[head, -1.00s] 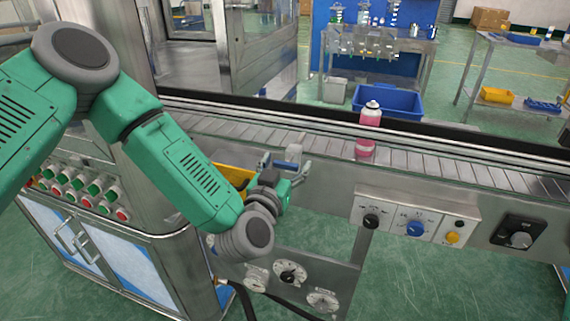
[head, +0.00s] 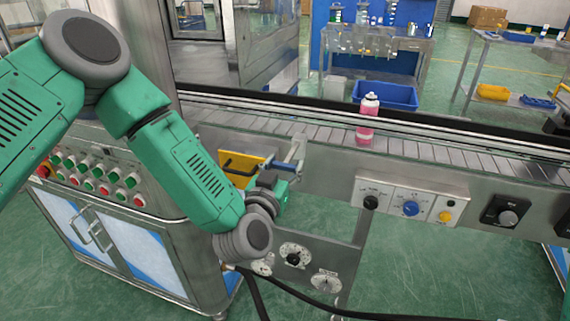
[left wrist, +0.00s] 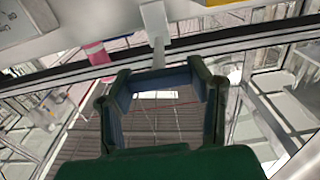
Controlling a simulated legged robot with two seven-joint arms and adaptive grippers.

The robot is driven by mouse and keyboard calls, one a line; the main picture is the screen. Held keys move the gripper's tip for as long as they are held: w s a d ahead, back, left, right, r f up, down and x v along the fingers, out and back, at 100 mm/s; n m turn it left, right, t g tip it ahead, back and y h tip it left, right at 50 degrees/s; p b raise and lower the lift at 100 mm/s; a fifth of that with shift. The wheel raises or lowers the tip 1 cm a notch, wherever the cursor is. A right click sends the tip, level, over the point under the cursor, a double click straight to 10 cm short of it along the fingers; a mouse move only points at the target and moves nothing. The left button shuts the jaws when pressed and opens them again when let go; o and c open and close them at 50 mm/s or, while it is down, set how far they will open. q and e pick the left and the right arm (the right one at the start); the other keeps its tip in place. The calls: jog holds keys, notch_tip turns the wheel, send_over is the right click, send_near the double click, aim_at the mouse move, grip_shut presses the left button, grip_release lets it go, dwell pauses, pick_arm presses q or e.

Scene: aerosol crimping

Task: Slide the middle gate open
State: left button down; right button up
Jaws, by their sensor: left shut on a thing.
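My left gripper (head: 297,158) is at the near side of the conveyor, and its blue-padded fingers are closed together. In the left wrist view the gripper (left wrist: 158,72) is shut on the end of a grey handle (left wrist: 156,25), which I take to be the middle gate's. The gate's plate and how far it stands across the belt cannot be made out. A pink can (head: 368,105) stands upright on the conveyor to the right of the gripper; it also shows in the left wrist view (left wrist: 97,52). My right gripper is not in view.
The slatted conveyor (head: 430,152) runs left to right behind a metal rail. A yellow panel (head: 238,165) is left of the gripper. Control boxes with knobs (head: 410,208) are on the front face. A button cabinet (head: 140,245) stands at left, and a blue bin (head: 390,96) behind.

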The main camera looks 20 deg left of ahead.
pick_arm(q)
jog(key=c, duration=1.1)
grip_release()
jog(key=shift+s+f, duration=0.15)
jog(key=shift+f, duration=0.1)
jog(key=o, duration=0.4)
jog(key=shift+r, duration=0.15)
jog(key=shift+s, duration=0.15)
jog(key=s, duration=1.1)
jog(key=shift+s+a, duration=0.25)
jog(key=shift+s, duration=0.1)
